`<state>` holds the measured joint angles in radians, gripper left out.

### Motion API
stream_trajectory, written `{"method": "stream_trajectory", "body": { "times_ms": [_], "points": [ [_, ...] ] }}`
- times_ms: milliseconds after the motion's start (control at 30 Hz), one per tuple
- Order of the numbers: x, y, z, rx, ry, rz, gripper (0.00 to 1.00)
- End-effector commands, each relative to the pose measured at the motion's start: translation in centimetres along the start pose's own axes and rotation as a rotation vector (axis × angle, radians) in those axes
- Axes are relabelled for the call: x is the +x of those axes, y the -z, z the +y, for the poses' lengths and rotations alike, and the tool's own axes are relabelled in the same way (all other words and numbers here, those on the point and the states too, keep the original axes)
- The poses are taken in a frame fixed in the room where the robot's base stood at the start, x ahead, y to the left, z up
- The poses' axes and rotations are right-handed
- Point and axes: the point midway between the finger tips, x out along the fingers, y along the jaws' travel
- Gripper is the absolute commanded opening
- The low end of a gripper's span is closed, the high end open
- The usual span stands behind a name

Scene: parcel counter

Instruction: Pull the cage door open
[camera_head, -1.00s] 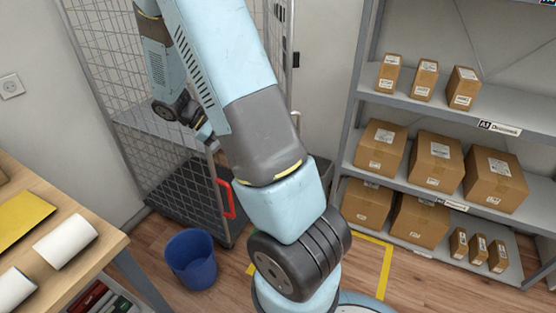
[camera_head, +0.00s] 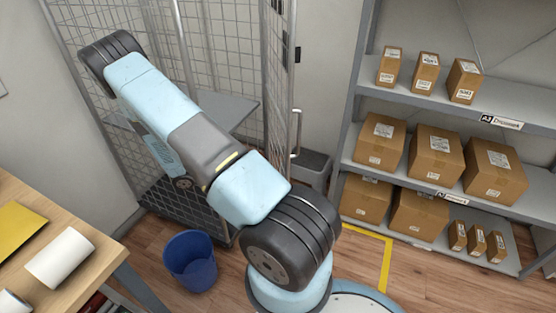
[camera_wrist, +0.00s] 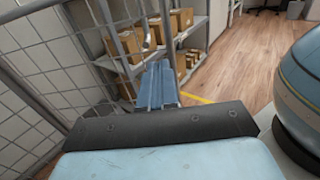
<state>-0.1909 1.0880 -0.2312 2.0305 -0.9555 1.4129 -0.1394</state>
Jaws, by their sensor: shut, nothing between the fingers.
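The wire-mesh cage (camera_head: 165,203) stands at the back left in the head view, with a grey shelf (camera_head: 222,108) inside. My arm crosses in front of it and hides much of its front. The red handle is hidden in the head view, and I cannot tell how far the cage door is open. My gripper (camera_wrist: 157,88) shows in the wrist view with its blue fingers shut and empty. A mesh panel (camera_wrist: 55,70) with a slanting grey frame bar is to its left; I cannot tell whether this is the door. My gripper is hidden in the head view.
A blue bin (camera_head: 190,262) stands on the floor in front of the cage. A wooden table (camera_head: 92,232) with a white roll (camera_head: 60,258) is at the left. Shelving (camera_head: 425,104) with boxes is at the right. Yellow tape (camera_head: 385,268) marks the floor.

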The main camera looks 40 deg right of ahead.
Motion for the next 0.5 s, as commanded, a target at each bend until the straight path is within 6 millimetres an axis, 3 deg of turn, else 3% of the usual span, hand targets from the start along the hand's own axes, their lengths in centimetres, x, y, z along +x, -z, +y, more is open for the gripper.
{"method": "stream_trajectory", "body": {
  "times_ms": [267, 500],
  "points": [
    [2.6, 0.2, 0.1, -0.006, 0.003, -0.012, 0.00],
    [6.9, 0.2, 0.1, -0.006, 0.007, -0.011, 0.00]
  ]
}}
